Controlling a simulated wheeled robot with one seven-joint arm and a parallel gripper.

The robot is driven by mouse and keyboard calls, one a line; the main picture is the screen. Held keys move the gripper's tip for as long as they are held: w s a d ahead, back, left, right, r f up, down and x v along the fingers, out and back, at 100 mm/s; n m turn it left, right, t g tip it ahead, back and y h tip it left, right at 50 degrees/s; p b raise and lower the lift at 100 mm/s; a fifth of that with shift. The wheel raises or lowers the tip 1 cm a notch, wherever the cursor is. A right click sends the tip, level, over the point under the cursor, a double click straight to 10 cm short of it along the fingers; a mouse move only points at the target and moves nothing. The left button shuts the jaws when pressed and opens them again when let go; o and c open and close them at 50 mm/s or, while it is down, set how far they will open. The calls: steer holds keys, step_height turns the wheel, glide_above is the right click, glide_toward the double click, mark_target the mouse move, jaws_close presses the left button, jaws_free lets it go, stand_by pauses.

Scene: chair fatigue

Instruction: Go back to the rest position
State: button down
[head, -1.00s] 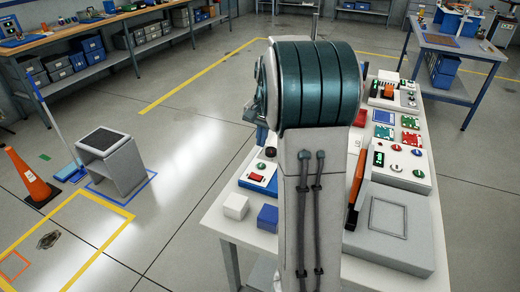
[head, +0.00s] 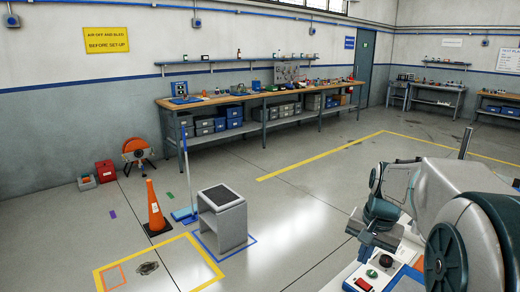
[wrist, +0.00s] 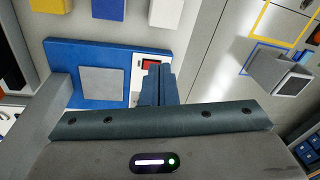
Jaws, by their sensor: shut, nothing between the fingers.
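My gripper (wrist: 157,84) shows in the wrist view with its two dark fingers closed together and nothing between them. It hangs over a white table with a blue panel (wrist: 88,62) that bears a grey square. A red switch (wrist: 153,67) on a white plate lies just beyond the fingertips. In the head view my arm fills the lower right, bent, and hides most of the table. I cannot make out the fingertips there.
A control box (head: 372,278) with a red switch stands below my arm. An orange cone (head: 155,207) and a grey step stool (head: 222,220) stand on the floor to the left. A long workbench (head: 262,95) runs along the wall.

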steer(key=s+a+f+n, duration=0.1)
steer(key=s+a+n, duration=0.2)
steer(key=s+a, duration=0.2)
steer(key=s+a+n+t, duration=0.1)
steer(key=s+a+n, duration=0.2)
steer(key=s, duration=0.8)
steer(key=shift+a+f+n, duration=0.35)
steer(key=shift+a+n, duration=0.05)
steer(key=shift+a, duration=0.65)
steer(key=c, duration=2)
jaws_free()
steer(key=shift+s+a+f, duration=0.15)
steer(key=shift+s, duration=0.2)
steer(key=o, duration=0.6)
steer(key=shift+s, duration=0.15)
steer(key=shift+f, duration=0.1)
